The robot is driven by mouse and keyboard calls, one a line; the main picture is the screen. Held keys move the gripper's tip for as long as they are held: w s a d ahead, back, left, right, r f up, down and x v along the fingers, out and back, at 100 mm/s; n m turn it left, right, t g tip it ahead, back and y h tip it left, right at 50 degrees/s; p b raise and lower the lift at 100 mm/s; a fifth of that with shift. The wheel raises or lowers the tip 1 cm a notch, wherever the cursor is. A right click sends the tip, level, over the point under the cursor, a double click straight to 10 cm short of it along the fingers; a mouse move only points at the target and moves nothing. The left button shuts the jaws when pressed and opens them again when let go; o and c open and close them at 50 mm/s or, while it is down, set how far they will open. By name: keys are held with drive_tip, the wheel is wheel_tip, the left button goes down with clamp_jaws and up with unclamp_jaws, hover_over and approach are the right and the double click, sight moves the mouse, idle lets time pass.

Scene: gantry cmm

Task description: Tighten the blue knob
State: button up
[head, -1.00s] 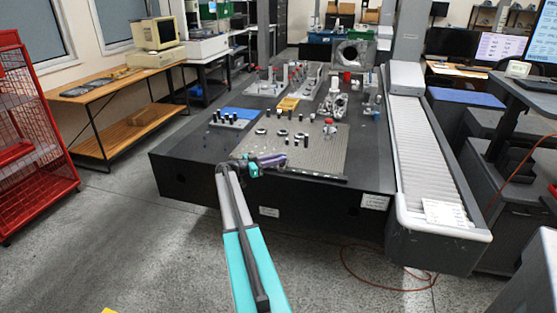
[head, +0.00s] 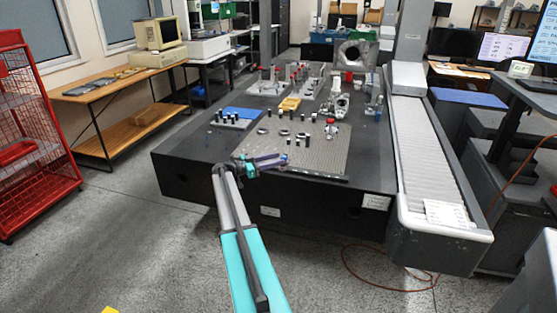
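My gripper (head: 281,161) is at the end of my arm, low over the near left edge of the grey perforated plate (head: 318,165) on the black table. It is small and seen from behind, so I cannot tell whether its fingers are open or shut. A small blue spot (head: 285,157) shows right at its tip; it may be the blue knob, but it is too small to tell. I cannot tell whether the gripper touches it. Any fixture under the gripper is hidden.
Several black pins and rings stand on the plate. A red-topped part (head: 330,122) stands at its far side. A covered rail (head: 432,165) bounds the table on the right.

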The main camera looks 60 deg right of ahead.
drive_tip(key=v, duration=1.1)
drive_tip(key=shift+w+a+b, duration=0.25)
drive_tip(key=shift+b, duration=0.1)
drive_tip(key=shift+w, duration=0.1)
